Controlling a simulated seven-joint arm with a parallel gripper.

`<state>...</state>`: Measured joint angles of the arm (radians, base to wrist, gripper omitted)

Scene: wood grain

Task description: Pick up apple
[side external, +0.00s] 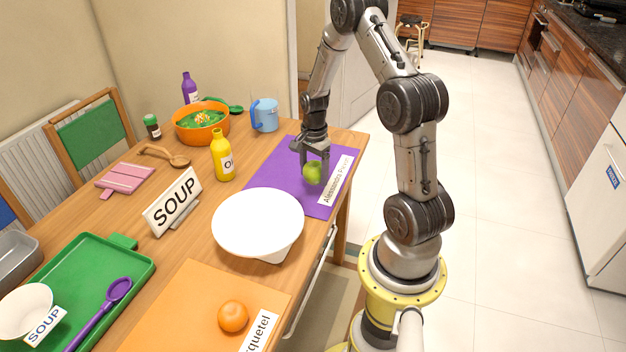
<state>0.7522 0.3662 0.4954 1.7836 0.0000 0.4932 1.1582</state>
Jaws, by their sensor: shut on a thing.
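A green apple (313,174) is between the fingers of my gripper (312,168), over the purple placemat (275,187) near the right edge of the table. My gripper points down and is shut on the apple. The fingers partly cover the apple's upper part. I cannot tell whether the apple touches the mat or is slightly above it.
A yellow bottle (222,156), a blue mug (265,115) and an orange bowl (201,135) stand to the left. An orange fruit (233,316) lies on the orange mat (180,310) in front.

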